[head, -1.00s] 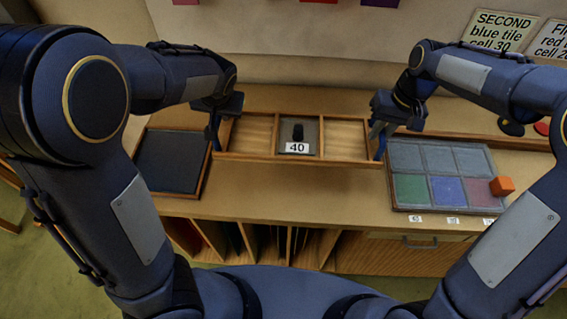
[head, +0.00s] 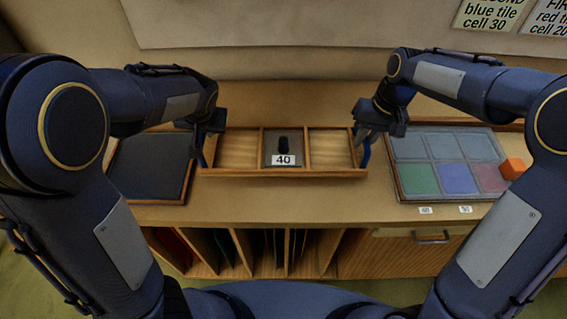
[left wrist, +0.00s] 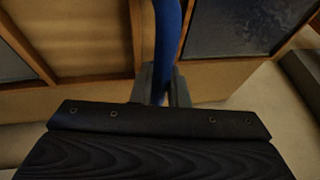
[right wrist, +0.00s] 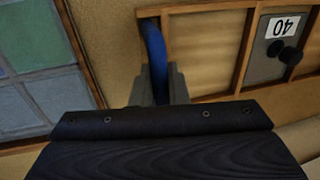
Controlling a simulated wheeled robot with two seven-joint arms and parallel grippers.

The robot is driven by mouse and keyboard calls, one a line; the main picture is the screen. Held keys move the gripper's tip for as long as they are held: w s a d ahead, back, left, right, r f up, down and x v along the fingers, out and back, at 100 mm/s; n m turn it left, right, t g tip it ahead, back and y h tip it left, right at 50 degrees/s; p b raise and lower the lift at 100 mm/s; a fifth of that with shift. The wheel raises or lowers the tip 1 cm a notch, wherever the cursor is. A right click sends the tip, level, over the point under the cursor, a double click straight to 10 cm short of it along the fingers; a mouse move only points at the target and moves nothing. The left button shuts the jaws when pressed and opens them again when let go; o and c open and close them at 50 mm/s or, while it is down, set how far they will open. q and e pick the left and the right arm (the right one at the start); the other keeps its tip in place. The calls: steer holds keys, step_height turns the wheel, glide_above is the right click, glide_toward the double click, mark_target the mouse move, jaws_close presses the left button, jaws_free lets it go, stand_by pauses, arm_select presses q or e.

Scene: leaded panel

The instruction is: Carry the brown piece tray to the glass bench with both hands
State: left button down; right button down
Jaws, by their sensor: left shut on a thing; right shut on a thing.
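The brown piece tray (head: 283,173) is a long wooden tray with three compartments. The middle compartment holds a grey piece (head: 270,160) with a black knob and a "40" label; the outer two look empty. The tray sits level over the glass bench (head: 290,205), between a dark panel and a tile frame; I cannot tell whether it touches the surface. My left gripper (head: 203,148) is shut on the tray's left blue handle (left wrist: 167,40). My right gripper (head: 365,147) is shut on its right blue handle (right wrist: 154,55).
The dark framed panel (head: 150,165) lies close left of the tray. The framed tile grid (head: 440,160) lies to the right, with an orange cube (head: 512,168) at its right edge. Upright slots (head: 255,250) and a drawer (head: 420,250) are below the bench top. A wall rises behind.

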mark_target(209, 144)
arm_select(q)
steer(key=shift+f, duration=0.2)
arm_select(e)
steer(key=shift+f, duration=0.2)
